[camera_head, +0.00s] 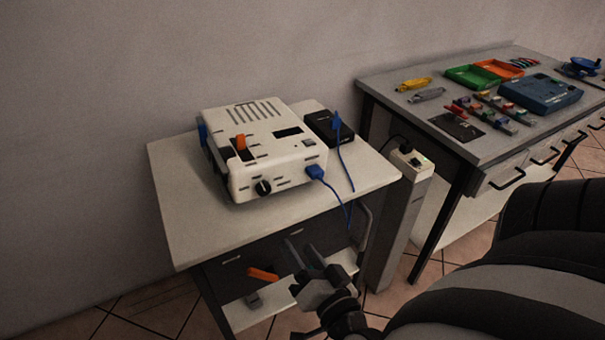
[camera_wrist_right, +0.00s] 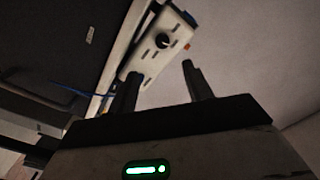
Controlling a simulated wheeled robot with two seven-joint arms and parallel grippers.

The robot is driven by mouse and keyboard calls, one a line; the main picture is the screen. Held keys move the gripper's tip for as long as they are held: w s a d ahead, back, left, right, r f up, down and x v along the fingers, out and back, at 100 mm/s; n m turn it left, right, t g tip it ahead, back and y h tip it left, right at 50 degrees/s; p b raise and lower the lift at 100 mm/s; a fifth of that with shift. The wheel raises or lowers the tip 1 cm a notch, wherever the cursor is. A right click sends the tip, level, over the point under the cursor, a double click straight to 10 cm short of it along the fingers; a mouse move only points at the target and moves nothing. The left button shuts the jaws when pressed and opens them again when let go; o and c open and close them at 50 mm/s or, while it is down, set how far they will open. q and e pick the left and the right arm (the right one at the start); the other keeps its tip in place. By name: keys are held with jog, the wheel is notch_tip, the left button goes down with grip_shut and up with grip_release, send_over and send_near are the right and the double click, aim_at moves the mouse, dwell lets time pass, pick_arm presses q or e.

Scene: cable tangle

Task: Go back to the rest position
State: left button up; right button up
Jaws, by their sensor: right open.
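My right gripper (camera_head: 305,258) is in front of the small table's front edge, low in the head view, with its arm coming in from the right. Its two fingers stand apart with nothing between them; they also show in the right wrist view (camera_wrist_right: 160,88). A white device (camera_head: 270,150) with a black knob and an orange switch sits on the small table, apart from the gripper. It also shows beyond the fingers in the right wrist view (camera_wrist_right: 160,50). A blue cable (camera_head: 343,165) runs from the device's front, hangs past the table edge and rises to a black box (camera_head: 328,126). My left gripper is not in view.
The small table (camera_head: 180,210) has a lower shelf and an orange-handled item (camera_head: 262,274) below its top. A grey post with a power socket (camera_head: 408,160) stands right of it. A workbench (camera_head: 385,98) with trays and tools is at the right. The wall is behind.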

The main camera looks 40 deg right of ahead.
dwell(0.6)
jog(key=s+a+f+n+g+y, duration=0.3)
jog(key=a+f+n+g+y, duration=0.4)
jog(key=n, duration=0.7)
jog(key=a+f, duration=0.2)
jog(key=a, duration=0.2)
jog(key=shift+a, duration=0.15)
